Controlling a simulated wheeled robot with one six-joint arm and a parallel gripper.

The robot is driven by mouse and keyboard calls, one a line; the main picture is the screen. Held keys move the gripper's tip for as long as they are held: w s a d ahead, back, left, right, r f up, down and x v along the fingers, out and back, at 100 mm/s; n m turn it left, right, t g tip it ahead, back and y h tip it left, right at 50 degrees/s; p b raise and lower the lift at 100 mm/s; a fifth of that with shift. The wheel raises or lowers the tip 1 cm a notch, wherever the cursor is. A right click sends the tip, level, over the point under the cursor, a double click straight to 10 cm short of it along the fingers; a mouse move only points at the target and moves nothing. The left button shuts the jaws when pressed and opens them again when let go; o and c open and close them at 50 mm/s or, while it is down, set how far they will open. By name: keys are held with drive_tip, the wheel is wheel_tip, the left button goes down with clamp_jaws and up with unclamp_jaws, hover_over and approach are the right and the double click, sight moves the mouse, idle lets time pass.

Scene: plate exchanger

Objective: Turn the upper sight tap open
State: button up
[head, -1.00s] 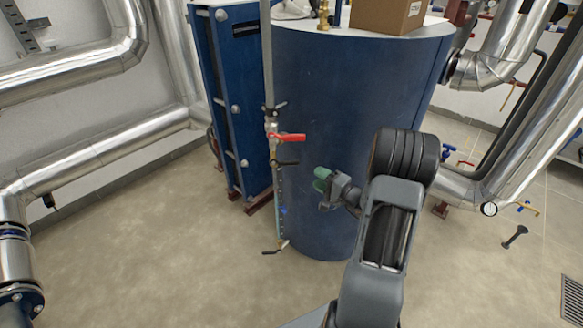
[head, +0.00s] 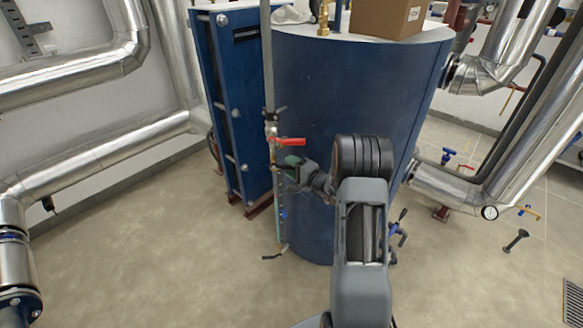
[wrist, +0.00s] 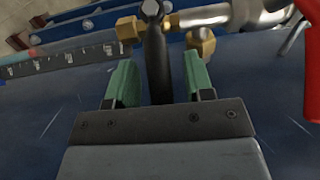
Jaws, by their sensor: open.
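The upper sight tap has a black lever (wrist: 157,62), which shows in the wrist view below a brass and steel fitting (wrist: 200,17). My gripper (wrist: 158,78) is open, with one green finger on each side of the lever. Gaps show between the lever and both fingers. In the head view my gripper (head: 290,169) is at the upper part of the sight glass, just below the red lever (head: 291,142), and hides most of the tap. The sight glass and its scale (wrist: 70,61) run to the left in the wrist view.
The blue tank (head: 345,95) stands right behind my gripper. The red lever (wrist: 312,65) is close by at the right in the wrist view. A lower tap (head: 274,256) sits at the sight glass's foot. A blue plate exchanger (head: 235,100) stands left; open floor lies in front.

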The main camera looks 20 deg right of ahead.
clamp_jaws()
idle(0.4)
